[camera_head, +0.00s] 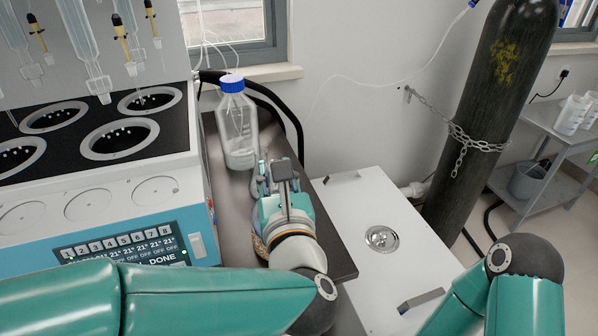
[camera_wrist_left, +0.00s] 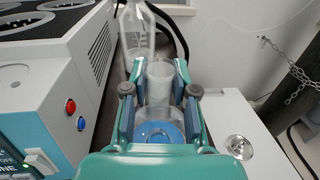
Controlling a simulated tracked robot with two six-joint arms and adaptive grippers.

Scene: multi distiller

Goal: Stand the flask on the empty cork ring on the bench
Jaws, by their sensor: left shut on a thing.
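My left gripper (camera_head: 272,178) is over the dark bench strip (camera_head: 234,190), in front of the blue-capped bottle. In the left wrist view, the left gripper (camera_wrist_left: 160,88) is shut on the clear glass flask (camera_wrist_left: 159,80), with one finger on each side of it. Blue shows at the flask's lower end, close to my palm. In the head view my gripper mostly hides the flask. A brown, speckled edge, likely a cork ring (camera_head: 258,244), shows beside my left wrist; the rest is hidden. I cannot tell whether it is empty. My right gripper is out of view.
A clear bottle with a blue cap (camera_head: 238,125) stands at the back of the bench. The multi distiller (camera_head: 110,200) closes off the left. A white cabinet (camera_head: 385,275) is to the right, with a chained gas cylinder (camera_head: 490,110) behind it.

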